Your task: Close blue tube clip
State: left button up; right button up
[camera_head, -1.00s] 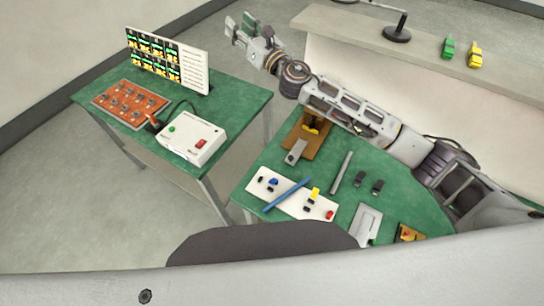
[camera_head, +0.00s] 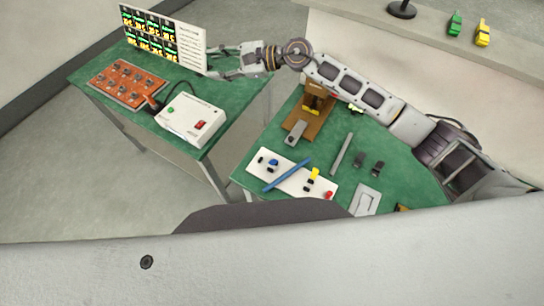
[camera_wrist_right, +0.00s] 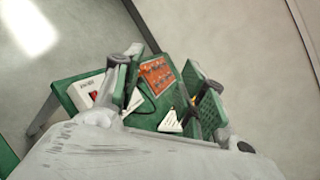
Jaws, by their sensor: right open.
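A white board (camera_head: 299,181) lies on the near green table and carries small blue, yellow, red and black parts. The small blue part (camera_head: 273,162) is at its left end; whether it is an open or shut clip is too small to tell. A long blue tube (camera_head: 288,174) lies slanted across the board. My right gripper (camera_head: 216,61) is open and empty, far from this board, beside the right edge of the upright panel on the left table. Its fingers frame the left table in the right wrist view (camera_wrist_right: 162,92). My left gripper is not in view.
The left table holds the upright panel (camera_head: 190,50), an orange-red board (camera_head: 124,84) and a white box (camera_head: 192,119) with a red switch. A brown stand (camera_head: 305,122) and a grey bar (camera_head: 341,153) lie on the near table. A gap separates the tables.

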jog(key=s+d+f+n+g+h, duration=0.2)
jog(key=s+f+n+g+h, duration=0.1)
jog(key=f, duration=0.4)
jog(key=n+g+h, duration=0.4)
jog(key=h, duration=0.6)
send_near(271, 163)
jog(key=d+v, duration=0.1)
jog(key=v, duration=0.4)
jog(key=shift+w+a+f+y, duration=0.1)
jog(key=shift+w+f+y, duration=0.1)
jog(key=shift+y, duration=0.1)
jog(key=shift+f, duration=0.1)
jog(key=p+x, duration=0.3)
jog(key=x, duration=0.9)
jog(key=shift+s, duration=0.15)
jog(key=shift+s+a+f+p, duration=0.1)
jog(key=shift+f+p, duration=0.1)
jog(key=shift+f, duration=0.15)
jog(key=shift+s+a+f+p, duration=0.1)
jog(key=shift+s+f+p, duration=0.05)
jog(key=shift+f, duration=0.15)
grip_shut()
